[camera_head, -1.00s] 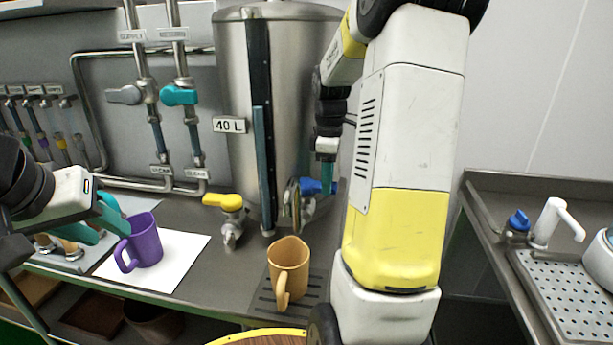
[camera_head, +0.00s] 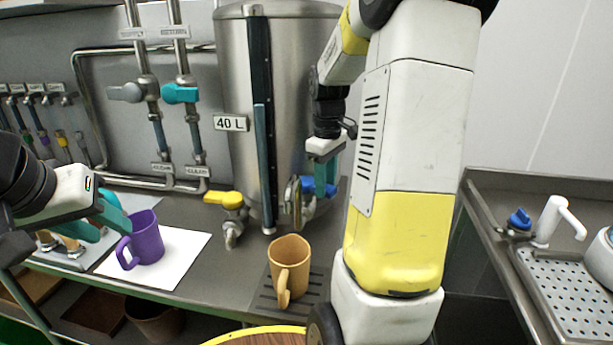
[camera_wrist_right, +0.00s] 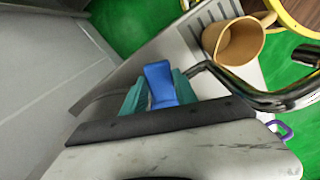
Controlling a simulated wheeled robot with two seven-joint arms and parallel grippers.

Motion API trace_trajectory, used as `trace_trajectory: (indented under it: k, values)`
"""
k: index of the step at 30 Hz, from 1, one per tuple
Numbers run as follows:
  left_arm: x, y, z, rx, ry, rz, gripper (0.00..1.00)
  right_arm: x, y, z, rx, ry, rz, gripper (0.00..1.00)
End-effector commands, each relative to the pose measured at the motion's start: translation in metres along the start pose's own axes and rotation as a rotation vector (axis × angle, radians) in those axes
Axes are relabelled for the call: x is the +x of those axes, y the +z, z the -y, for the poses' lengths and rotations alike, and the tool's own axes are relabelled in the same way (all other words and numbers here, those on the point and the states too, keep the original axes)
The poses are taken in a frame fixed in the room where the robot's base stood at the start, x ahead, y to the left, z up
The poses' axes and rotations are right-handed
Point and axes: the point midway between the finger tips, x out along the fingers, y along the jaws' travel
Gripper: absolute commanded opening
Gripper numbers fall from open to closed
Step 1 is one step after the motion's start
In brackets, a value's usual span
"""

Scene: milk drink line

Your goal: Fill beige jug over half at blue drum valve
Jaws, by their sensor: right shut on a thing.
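The beige jug (camera_head: 290,262) stands upright under the spout of the steel drum (camera_head: 236,165). It also shows in the right wrist view (camera_wrist_right: 238,44), where I see no liquid in the visible part of its inside. The blue valve handle (camera_head: 309,186) is at the drum's lower right. My right gripper (camera_head: 326,178) is shut on this handle; the right wrist view shows the blue handle (camera_wrist_right: 158,82) between the teal fingers. My left gripper (camera_head: 102,220) looks open and empty, close to the purple jug (camera_head: 147,240).
A yellow valve (camera_head: 228,203) sits left of the blue one. The purple jug stands on a white sheet (camera_head: 184,250). The beige jug stands on a slotted drip grate (camera_head: 265,296). A round yellow-rimmed wooden top (camera_head: 250,335) is in front. A sink drainer (camera_head: 570,285) is at right.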

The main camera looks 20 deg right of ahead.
Motion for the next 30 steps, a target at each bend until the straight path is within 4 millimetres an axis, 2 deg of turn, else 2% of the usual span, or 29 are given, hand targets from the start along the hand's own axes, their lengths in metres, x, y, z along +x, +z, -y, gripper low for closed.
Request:
trace_trajectory:
  k: [9, 22, 23, 24, 26, 30]
  values:
    - [0.0, 0.0, 0.0, 0.0, 0.0, 0.0, 0.36, -0.0017, -0.0015, 0.005, 0.103, 0.004, -0.004, 0.0]
    - [0.0, 0.0, 0.0, 0.0, 0.0, 0.0, 0.36, -0.0018, -0.0016, 0.0055, 0.116, 0.004, -0.005, 0.0]
    - [0.0, 0.0, 0.0, 0.0, 0.0, 0.0, 0.36, -0.0018, -0.0016, 0.0055, 0.116, 0.004, -0.005, 0.36]
    - [0.0, 0.0, 0.0, 0.0, 0.0, 0.0, 0.36, -0.0018, -0.0016, 0.0055, 0.116, 0.004, -0.005, 0.44]
    - [0.0, 0.0, 0.0, 0.0, 0.0, 0.0, 0.36, -0.0016, -0.0014, 0.0056, 0.116, 0.004, -0.004, 0.56]
    - [0.0, 0.0, 0.0, 0.0, 0.0, 0.0, 0.36, -0.001, -0.0011, 0.006, 0.115, 0.002, -0.002, 0.56]
